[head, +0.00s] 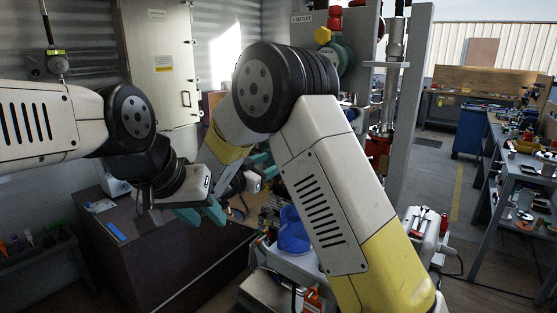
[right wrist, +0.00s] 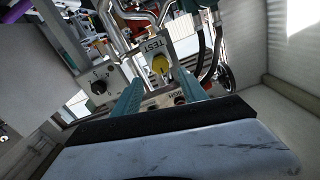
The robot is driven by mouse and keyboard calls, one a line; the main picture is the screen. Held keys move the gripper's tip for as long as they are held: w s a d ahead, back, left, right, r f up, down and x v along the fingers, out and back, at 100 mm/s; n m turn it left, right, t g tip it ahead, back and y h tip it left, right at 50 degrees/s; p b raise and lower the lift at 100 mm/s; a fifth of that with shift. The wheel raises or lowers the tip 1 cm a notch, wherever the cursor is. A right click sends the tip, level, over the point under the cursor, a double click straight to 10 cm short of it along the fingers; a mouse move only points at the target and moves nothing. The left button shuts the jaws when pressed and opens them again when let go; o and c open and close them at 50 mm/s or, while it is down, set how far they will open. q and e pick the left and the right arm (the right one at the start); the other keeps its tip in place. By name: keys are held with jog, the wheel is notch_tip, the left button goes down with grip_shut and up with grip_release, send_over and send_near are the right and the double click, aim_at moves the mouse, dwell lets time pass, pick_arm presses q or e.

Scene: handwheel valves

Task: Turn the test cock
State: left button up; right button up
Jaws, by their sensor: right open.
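The test cock, a yellow knob (right wrist: 159,64), sits below a plate marked TEST (right wrist: 154,47) in the right wrist view. My right gripper (right wrist: 161,75) is open, with one teal finger on each side of the knob in that view. I cannot tell whether the fingers touch it. In the head view my right arm hides most of the right gripper, and the test cock cannot be made out. My left gripper (head: 203,213) is in the head view above the dark cabinet, away from the valves. Its teal fingers show, but their gap is unclear.
A black dial on a grey plate (right wrist: 97,86) is left of the knob in the right wrist view, with pipes and hoses behind. In the head view a dark cabinet (head: 150,265) is below my left gripper, and a workbench (head: 510,165) stands at the right.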

jog(key=x, duration=0.7)
jog(key=shift+c, duration=0.4)
jog(key=c, duration=0.9)
